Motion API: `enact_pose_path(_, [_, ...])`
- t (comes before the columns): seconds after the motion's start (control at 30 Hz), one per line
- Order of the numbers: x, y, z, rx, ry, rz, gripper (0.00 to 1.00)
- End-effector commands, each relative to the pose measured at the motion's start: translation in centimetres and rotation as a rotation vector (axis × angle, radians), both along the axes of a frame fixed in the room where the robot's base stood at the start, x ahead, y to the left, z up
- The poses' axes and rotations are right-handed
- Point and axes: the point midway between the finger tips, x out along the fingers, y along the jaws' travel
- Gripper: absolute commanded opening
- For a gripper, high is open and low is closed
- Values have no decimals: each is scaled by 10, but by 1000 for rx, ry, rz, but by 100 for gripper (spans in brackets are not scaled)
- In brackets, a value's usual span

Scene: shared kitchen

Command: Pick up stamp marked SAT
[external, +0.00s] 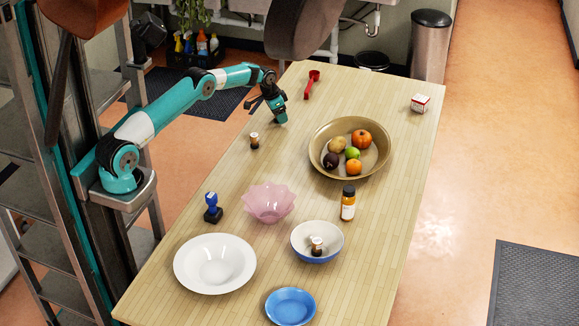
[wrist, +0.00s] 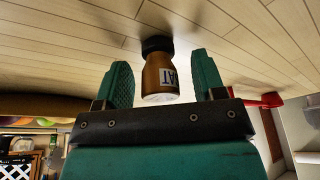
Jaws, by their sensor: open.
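In the wrist view, a stamp (wrist: 158,80) with a brown handle, a dark base and a white label stands on the table. The letters "AT" show on the label; the rest is turned out of sight. My gripper (wrist: 164,75) is open, with one teal finger on each side of the stamp and gaps visible. In the external view my gripper (external: 278,116) is low over the far part of the table, and I cannot clearly pick out this stamp there. A small brown stamp (external: 254,140) stands just left of my gripper; its letters are unreadable.
Another brown stamp (external: 317,246) is in the blue-and-white bowl (external: 300,250). A fruit bowl (external: 325,135) stands right of my gripper, and a red ladle (external: 311,84) lies beyond it. A blue stamp (external: 213,208), pink bowl (external: 268,203) and bottle (external: 348,203) are nearer.

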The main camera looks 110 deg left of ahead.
Motion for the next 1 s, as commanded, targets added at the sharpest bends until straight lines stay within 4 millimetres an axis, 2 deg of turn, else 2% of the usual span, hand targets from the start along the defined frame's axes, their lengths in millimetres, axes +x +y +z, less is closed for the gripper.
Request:
enact_pose_path(0.23, [1,1,-3,1,0,0,63])
enact_pose_path(0.27, [1,1,-3,1,0,0,59])
enact_pose_path(0.43, [1,1,-3,1,0,0,20])
enact_pose_path(0.5, [1,1,-3,1,0,0,8])
enact_pose_path(0.8, [1,1,0,2,-1,0,8])
enact_pose_path(1.0, [1,2,16,4,-2,0,8])
